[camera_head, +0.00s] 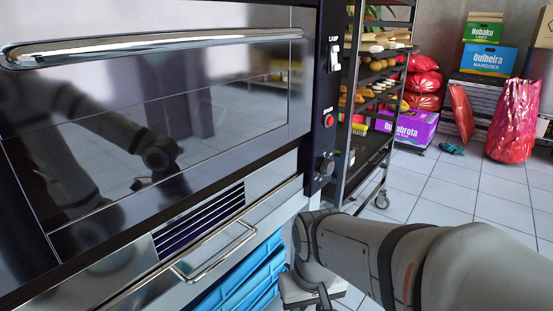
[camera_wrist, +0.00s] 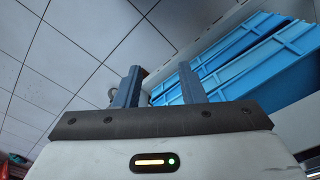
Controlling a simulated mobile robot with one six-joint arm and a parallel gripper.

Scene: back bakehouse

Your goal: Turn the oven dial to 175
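The oven dial (camera_head: 327,166) is a round dark knob low on the oven's black control panel (camera_head: 322,120). Its markings are too small to read. The oven (camera_head: 150,130) fills the left of the head view, its glass door closed. My arm reaches in from the right, below the dial, and my gripper hangs low beside the oven's lower front, mostly hidden behind the arm there. In the wrist view my gripper (camera_wrist: 160,88) is open, its two fingers apart with nothing between them. The dial is not in the wrist view.
A lamp switch (camera_head: 335,57) and a red button (camera_head: 329,120) sit above the dial. A drawer handle (camera_head: 215,255) juts out below the door. Blue crates (camera_head: 245,280) are under the oven. A wheeled rack (camera_head: 372,150) stands right behind the panel. Tiled floor (camera_head: 450,185) is open at right.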

